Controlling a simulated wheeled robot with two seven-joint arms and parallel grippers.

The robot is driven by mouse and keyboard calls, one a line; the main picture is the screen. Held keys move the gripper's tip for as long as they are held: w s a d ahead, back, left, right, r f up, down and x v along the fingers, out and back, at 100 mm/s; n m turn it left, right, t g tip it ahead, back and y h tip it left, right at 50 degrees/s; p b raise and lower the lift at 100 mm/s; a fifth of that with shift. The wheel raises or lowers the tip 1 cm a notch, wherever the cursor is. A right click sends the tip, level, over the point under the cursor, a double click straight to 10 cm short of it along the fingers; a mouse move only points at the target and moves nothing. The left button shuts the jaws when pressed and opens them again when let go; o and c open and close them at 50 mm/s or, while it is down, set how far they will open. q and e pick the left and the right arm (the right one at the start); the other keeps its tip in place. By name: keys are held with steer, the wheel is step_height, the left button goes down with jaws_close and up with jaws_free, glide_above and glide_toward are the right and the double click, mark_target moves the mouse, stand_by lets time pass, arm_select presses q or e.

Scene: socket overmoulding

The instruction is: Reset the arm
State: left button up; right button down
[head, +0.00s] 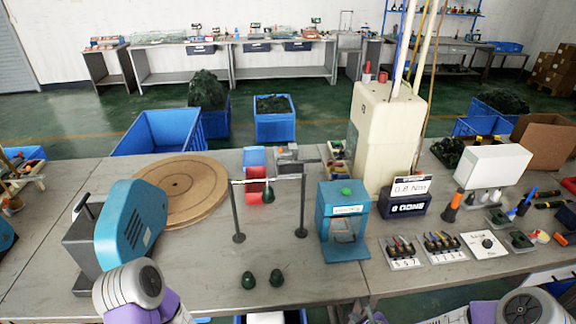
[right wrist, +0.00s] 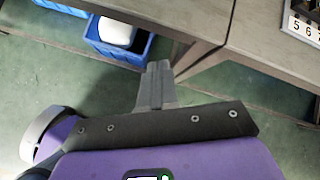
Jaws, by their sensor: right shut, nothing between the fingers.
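My right gripper shows in the right wrist view (right wrist: 157,75), with its two grey fingers shut together and nothing between them. It is off the front edge of the grey table, over the green floor. In the head view the right gripper (head: 369,306) is only a small grey part at the bottom edge, just in front of the table. My right arm shows at the bottom right corner. My left arm (head: 130,288) shows at the lower left, in front of the blue machine; its gripper is not visible.
Two dark green parts (head: 263,279) lie near the table's front edge. A thin stand (head: 238,210), a teal box (head: 344,250) and a round wooden disc (head: 185,165) stand behind. A blue bin (right wrist: 95,35) holding something white is below the table edge. Table legs are close by.

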steer(key=s+a+f+n+g, duration=0.3)
steer(key=s+n, duration=0.5)
steer(key=n, duration=0.5)
steer(key=s+a+f+n+g+y, duration=0.1)
steer(key=s+a+f+n+g, duration=0.3)
steer(key=s+n, duration=0.5)
steer(key=shift+a+f+n+g+y, duration=0.3)
steer(key=shift+a+f+n, duration=0.9)
steer(key=shift+a+n, duration=0.7)
steer(key=shift+d, duration=0.15)
